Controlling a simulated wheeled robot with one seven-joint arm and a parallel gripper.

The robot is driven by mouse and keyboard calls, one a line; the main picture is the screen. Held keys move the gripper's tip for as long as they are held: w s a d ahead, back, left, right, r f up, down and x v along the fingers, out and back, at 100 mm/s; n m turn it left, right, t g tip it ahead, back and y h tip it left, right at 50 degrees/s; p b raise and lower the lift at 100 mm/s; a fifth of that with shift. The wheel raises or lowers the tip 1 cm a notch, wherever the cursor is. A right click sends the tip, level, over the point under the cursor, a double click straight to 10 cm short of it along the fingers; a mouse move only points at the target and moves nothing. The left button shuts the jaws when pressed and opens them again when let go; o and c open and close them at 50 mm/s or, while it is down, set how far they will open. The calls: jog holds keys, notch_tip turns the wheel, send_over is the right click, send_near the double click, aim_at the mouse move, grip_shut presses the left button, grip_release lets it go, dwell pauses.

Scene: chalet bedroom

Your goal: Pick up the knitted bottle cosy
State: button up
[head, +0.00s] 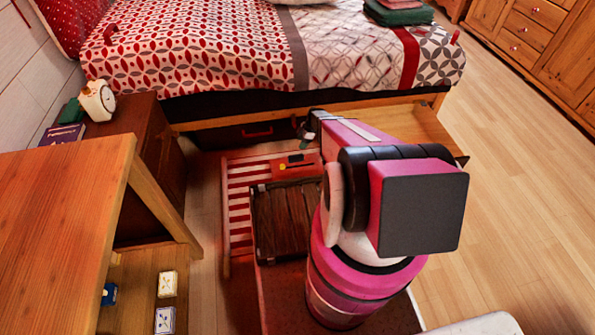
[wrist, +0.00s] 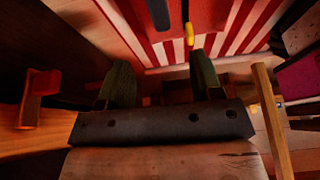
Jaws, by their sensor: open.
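I cannot make out a knitted bottle cosy for sure in either view. My gripper (wrist: 162,75) is open in the wrist view, with two dark green fingers apart and nothing seen between them. In the head view my gripper (head: 308,132) is small and partly hidden by my pink arm, above the floor by the bed. Beyond the fingers is a red flat thing (wrist: 210,14) with a dark rounded piece (wrist: 155,13) and a small yellow piece (wrist: 190,33). The red thing also shows in the head view (head: 290,171).
The bed (head: 220,50) has an open wooden drawer (head: 425,130). A nightstand and wooden table (head: 60,220) stand left. The floor at right is clear.

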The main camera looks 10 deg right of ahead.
aim_at(296, 155)
jog(key=shift+w+f, duration=0.2)
jog(key=shift+f, duration=0.65)
jog(key=x, duration=0.5)
jog(key=shift+s, duration=0.1)
jog(key=shift+d+x, duration=0.2)
jog(key=shift+x, duration=2.3)
jog(key=shift+s+f, duration=0.15)
jog(key=shift+f, duration=0.15)
grip_shut()
